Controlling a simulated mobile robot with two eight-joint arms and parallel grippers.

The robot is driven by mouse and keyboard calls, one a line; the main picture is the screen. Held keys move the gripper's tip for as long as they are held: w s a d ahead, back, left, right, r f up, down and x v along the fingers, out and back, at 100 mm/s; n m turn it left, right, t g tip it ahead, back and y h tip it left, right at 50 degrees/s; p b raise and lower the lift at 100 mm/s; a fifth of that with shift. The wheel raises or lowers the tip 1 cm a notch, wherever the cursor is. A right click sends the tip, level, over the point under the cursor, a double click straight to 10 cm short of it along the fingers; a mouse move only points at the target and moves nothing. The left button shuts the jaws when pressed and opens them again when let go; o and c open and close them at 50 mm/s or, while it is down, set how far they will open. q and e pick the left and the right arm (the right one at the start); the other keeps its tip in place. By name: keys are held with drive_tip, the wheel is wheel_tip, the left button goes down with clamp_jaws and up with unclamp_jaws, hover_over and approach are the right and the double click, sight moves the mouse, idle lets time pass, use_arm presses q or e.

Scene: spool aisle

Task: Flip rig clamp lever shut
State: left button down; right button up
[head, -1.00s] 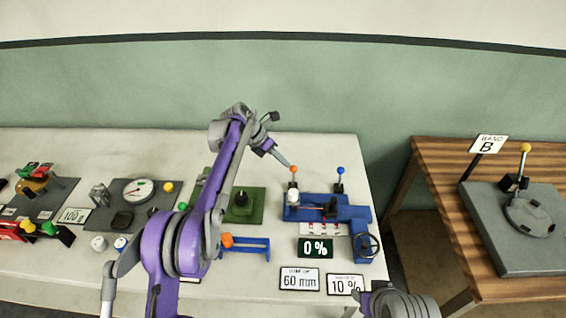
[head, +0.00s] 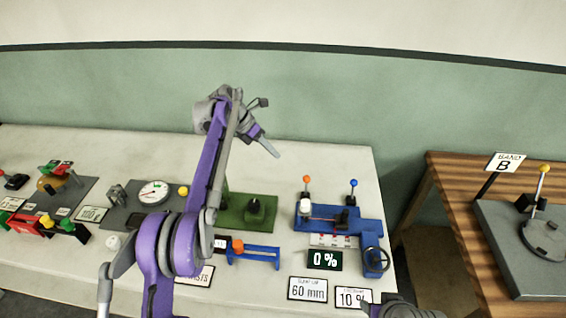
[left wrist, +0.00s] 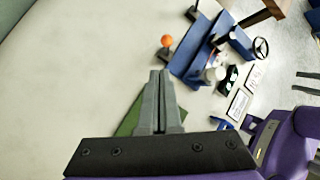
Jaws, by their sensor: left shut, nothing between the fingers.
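The blue rig (head: 372,228) stands at the right end of the pale bench. A lever with an orange ball (head: 306,180) stands upright at its back left, and one with a blue ball (head: 353,183) at its back right. A white cylinder (head: 304,205) sits in front of the orange lever. My left gripper (head: 275,153) is shut and empty, above and left of the orange ball, apart from it. In the left wrist view, the shut fingers (left wrist: 160,76) point toward the orange ball (left wrist: 166,41). My right gripper (head: 366,309) is mostly cut off at the bottom.
A display reading 0 % (head: 324,260) and cards reading 60 mm (head: 307,289) and 10 % (head: 352,297) are in front of the rig. A green block (head: 232,213) is left of it. A wooden table (head: 450,215) with a grey fixture stands right, across a gap.

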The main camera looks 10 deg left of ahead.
use_arm(q)
drive_tip(key=shift+w+v, duration=0.2)
drive_tip(key=shift+v, duration=0.85)
drive_tip(key=shift+r, duration=0.1)
drive_tip(key=s+a+r+m+t+y, duration=0.1)
drive_tip(key=s+r+m+y, duration=0.1)
drive_tip(key=s+m, duration=0.65)
drive_tip(key=s+a+r+m+t+y, duration=0.15)
drive_tip(key=s+m, duration=0.45)
drive_tip(key=s, duration=0.6)
drive_tip(key=s+a+f+m+t+y, duration=0.1)
drive_tip(key=s+f+m, duration=0.4)
drive_tip(key=s, duration=0.5)
drive_tip(key=s+a+f+m+t+y, duration=0.1)
drive_tip(key=s+a+f+m+y, duration=0.1)
drive_tip(key=s+f+m, duration=0.4)
drive_tip(key=s+m, duration=0.1)
drive_tip(key=s, duration=0.3)
drive_tip(key=shift+s+a+f+y, duration=0.2)
drive_tip(key=shift+s+f+y, duration=0.15)
